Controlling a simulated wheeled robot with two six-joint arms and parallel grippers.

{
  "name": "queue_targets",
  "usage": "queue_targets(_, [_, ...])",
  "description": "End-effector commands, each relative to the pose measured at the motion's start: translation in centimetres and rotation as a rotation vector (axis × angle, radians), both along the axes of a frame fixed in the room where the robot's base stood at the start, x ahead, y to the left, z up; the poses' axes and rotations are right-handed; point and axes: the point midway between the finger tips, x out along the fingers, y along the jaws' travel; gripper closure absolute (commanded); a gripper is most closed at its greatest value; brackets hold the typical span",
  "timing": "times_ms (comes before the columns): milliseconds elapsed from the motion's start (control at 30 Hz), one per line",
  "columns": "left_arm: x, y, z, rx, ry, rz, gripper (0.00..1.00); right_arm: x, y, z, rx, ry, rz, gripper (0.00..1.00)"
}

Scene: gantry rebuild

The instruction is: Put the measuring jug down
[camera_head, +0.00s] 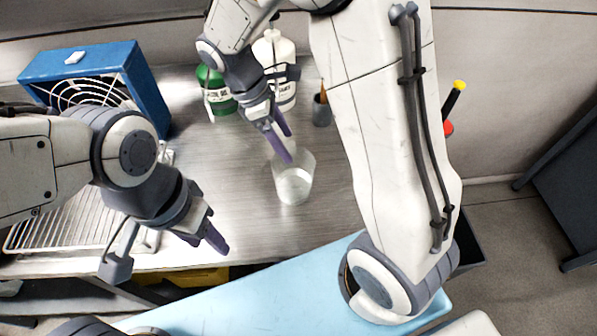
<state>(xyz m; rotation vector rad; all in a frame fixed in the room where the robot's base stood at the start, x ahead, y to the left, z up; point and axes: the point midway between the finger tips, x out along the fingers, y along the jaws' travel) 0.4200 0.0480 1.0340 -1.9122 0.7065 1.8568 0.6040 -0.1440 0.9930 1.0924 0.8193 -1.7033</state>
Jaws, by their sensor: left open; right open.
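The measuring jug (293,184) is a clear, see-through vessel standing on the metal worktop (225,185), near the middle of the view. My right gripper (285,143) comes down from above with its purple fingers at the jug's back-left rim. The fingers are open; one overlaps the jug's upper edge in the picture, and I cannot tell whether it touches. My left gripper (210,240) is open and empty over the worktop's front edge, to the left of the jug and apart from it.
A green bottle (216,92) and a white bottle (284,90) stand behind the jug, with a small dark cup (322,112) beside them. A blue fan box (145,82) and a wire rack (75,228) are at left. Worktop left of the jug is clear.

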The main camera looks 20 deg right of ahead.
Motion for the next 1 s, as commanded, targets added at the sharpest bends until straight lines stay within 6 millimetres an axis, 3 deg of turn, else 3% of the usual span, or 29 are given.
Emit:
queue_targets(267, [0.0,0.0,-0.1,0.0,0.0,0.0,0.5,-0.5,-0.6,-2.4,-0.001,0.004,0.003,0.17])
queue_targets(533, [0.0,0.0,-0.2,0.0,0.0,0.0,0.5,-1.3,-2.2,-6.2,0.0,0.002,-0.001,0.17])
queue_targets(867, [0.0,0.0,-0.2,0.0,0.0,0.0,0.5,-1.4,-2.6,-6.8,0.002,-0.001,-0.003,0.17])
queue_targets(1000, [0.0,0.0,-0.2,0.0,0.0,0.0,0.5,-1.4,-2.6,-6.8,0.001,-0.002,-0.003,0.7])
